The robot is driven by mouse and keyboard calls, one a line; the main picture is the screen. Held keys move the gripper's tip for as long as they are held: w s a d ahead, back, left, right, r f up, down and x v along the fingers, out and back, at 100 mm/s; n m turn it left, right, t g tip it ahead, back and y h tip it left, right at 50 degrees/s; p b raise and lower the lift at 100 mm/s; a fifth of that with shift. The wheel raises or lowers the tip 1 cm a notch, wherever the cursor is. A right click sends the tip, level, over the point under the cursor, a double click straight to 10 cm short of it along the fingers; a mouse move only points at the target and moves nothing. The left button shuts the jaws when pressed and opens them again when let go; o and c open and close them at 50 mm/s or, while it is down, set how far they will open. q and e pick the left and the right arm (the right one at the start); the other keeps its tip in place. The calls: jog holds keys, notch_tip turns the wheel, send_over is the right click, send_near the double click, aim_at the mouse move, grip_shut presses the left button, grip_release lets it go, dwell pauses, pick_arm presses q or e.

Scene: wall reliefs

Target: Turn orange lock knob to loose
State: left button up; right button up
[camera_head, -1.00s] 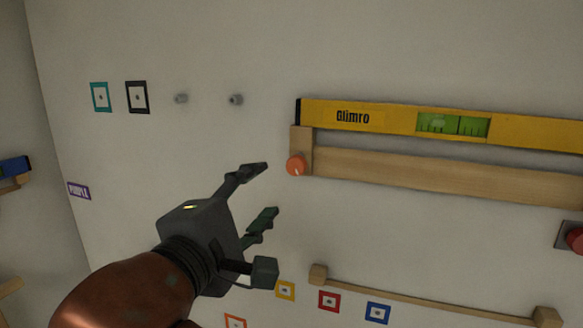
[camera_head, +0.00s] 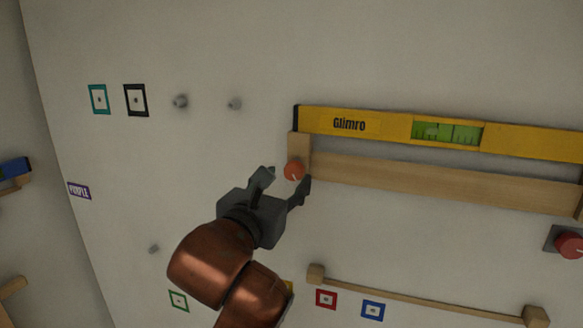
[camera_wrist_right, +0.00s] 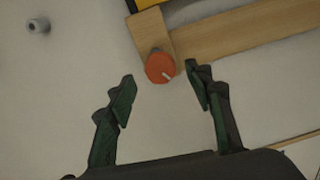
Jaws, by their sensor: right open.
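The orange lock knob (camera_head: 293,171) is a small round knob on the left end block of a wooden rail (camera_head: 420,180). It also shows in the right wrist view (camera_wrist_right: 160,68), with a pale pointer mark toward its lower right. My right gripper (camera_head: 285,182) is open, with one finger to the lower left of the knob and one to the lower right. In the right wrist view my right gripper (camera_wrist_right: 160,85) has its fingertips spread, with the knob just beyond and between them. I see no clear contact. My left gripper is not in view.
A yellow spirit level (camera_head: 380,126) marked Glimro lies along the rail's top. A red knob (camera_head: 570,245) is at the right edge. Grey pegs (camera_head: 181,102) and coloured square markers (camera_head: 136,100) are on the wall. A thin wooden bar (camera_head: 430,298) runs below. Bare wall lies left of the knob.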

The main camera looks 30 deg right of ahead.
aim_at(292, 174)
jog(key=p+x, duration=0.1)
jog(key=x, duration=0.2)
jog(key=shift+w+d, duration=0.1)
jog(key=shift+d, duration=0.1)
jog(key=c, duration=1.2)
jog(key=shift+o, duration=0.2)
